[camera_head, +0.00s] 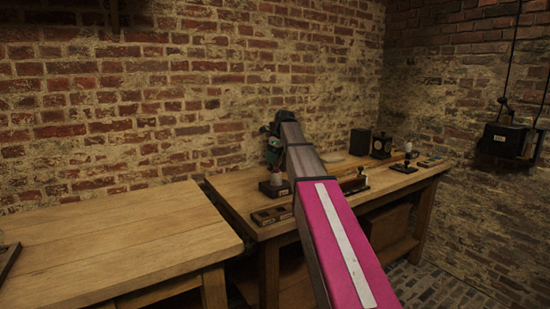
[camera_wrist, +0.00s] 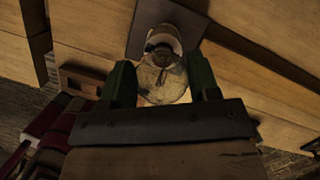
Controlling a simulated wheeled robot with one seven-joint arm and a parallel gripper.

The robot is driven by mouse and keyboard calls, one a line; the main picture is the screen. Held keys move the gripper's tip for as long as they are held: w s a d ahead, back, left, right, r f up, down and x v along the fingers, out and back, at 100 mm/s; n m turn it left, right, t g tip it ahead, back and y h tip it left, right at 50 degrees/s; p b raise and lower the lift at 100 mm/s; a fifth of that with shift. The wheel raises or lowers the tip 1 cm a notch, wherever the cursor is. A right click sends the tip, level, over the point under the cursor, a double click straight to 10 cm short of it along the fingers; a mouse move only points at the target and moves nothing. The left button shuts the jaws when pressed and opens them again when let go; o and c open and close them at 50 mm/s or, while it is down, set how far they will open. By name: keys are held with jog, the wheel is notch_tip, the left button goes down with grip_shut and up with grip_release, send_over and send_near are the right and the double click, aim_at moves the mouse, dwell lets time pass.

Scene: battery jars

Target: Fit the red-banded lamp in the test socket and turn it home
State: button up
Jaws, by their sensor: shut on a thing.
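My gripper (camera_wrist: 162,78) is shut on a lamp (camera_wrist: 165,82), its green fingers on either side of the clear glass bulb. The lamp's far end shows a pale collar over a dark square base (camera_wrist: 136,32). In the head view my gripper (camera_head: 273,150) points down over a small dark labelled block (camera_head: 273,190), the apparent test socket. A small pale, slightly pinkish part of the lamp (camera_head: 277,179) shows just above that block. I cannot tell how deep the lamp sits. A red band is not clear, and my arm hides part of the bench behind.
A dark tray with pockets (camera_head: 271,215) lies at the bench's front left edge. A black box (camera_head: 360,141), a dial instrument (camera_head: 381,145) and a pale bulb on a small stand (camera_head: 408,148) stand further right. A gap separates the left bench (camera_head: 110,235).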

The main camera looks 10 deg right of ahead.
jog(key=shift+m, duration=0.7)
jog(key=o, duration=0.9)
jog(key=shift+c, duration=0.2)
